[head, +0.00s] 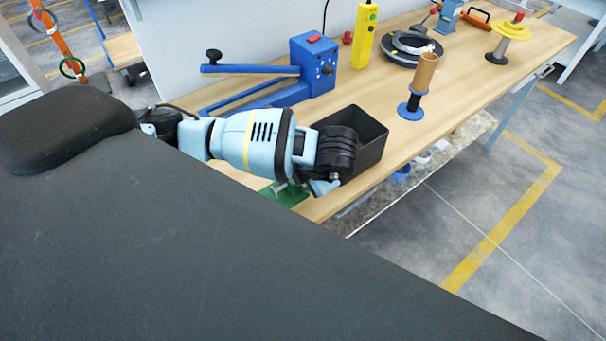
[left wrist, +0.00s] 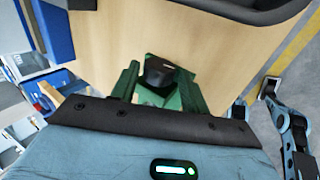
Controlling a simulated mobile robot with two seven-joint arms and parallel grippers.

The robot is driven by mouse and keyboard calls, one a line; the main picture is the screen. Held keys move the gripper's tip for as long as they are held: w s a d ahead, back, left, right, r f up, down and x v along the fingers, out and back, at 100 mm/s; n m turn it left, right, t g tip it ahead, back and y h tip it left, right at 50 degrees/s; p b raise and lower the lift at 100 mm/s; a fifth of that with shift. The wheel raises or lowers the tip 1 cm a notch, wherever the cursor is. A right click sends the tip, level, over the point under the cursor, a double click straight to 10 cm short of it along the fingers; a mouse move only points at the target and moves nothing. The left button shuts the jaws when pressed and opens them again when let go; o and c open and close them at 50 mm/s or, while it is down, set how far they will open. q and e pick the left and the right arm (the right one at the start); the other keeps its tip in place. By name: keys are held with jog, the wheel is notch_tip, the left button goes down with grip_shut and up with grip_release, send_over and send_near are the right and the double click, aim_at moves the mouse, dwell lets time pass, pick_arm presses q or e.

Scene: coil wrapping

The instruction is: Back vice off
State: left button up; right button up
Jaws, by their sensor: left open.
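The green vice (head: 285,192) is at the near edge of the wooden bench, partly hidden behind my left arm. In the left wrist view, green parts with a dark piece between them (left wrist: 160,72) lie just ahead of my gripper. My left gripper (head: 308,187) points down close over the vice and is open. Its fingers are mostly hidden in the head view, and I cannot tell whether they touch the vice.
A black open bin (head: 368,150) stands right beside my left wrist. Behind it are a blue lever machine (head: 314,66), a yellow control box (head: 364,36) and a brown tube on a blue base (head: 424,76).

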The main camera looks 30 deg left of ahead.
pick_arm(q)
jog(key=shift+w+a+r+g+h, duration=0.1)
jog(key=shift+a+g+h, duration=0.1)
jog(key=shift+h, duration=0.25)
jog(key=shift+a+r+g+h, duration=0.1)
jog(key=shift+g+h, duration=0.1)
jog(key=shift+h, duration=0.55)
jog(key=shift+w+a+g+h, duration=0.15)
jog(key=shift+g+h, duration=0.1)
jog(key=shift+h, duration=0.25)
jog(key=shift+s+a+g+h, duration=0.15)
jog(key=shift+g+h, duration=0.1)
jog(key=shift+h, duration=0.25)
jog(key=shift+w+a+g+h+b, duration=0.15)
jog(key=shift+g+h+b, duration=0.15)
jog(key=shift+h, duration=0.4)
jog(key=shift+r, duration=0.1)
